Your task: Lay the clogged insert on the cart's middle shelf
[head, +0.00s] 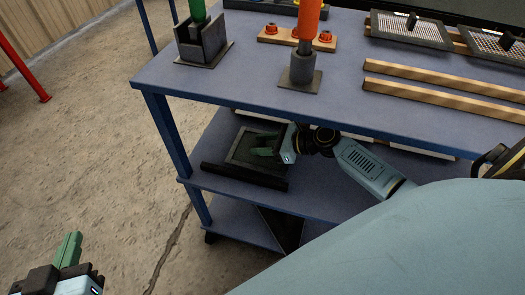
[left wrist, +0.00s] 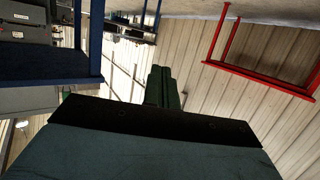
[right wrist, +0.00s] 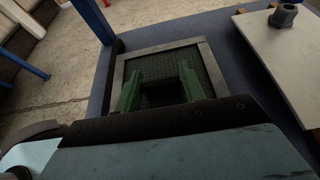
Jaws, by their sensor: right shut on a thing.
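The clogged insert (right wrist: 160,62) is a square grey frame with dark mesh. In the head view the insert (head: 243,147) lies flat at the left end of the cart's middle shelf (head: 222,124); I cannot tell whether it rests fully on the shelf or is just above it. My right gripper (head: 272,150) reaches in under the top shelf. In the right wrist view its green fingers (right wrist: 158,88) are shut on the insert's dark grip block. My left gripper (head: 70,250) is away from the cart at lower left, its fingers (left wrist: 163,87) together and empty.
A pale panel with a dark knob (right wrist: 283,16) lies to the right of the insert. A black bar (head: 243,177) runs along the shelf's front edge. The top shelf (head: 225,75) overhangs, carrying green- and orange-handled tools, wooden rails (head: 440,82) and mesh inserts (head: 410,30).

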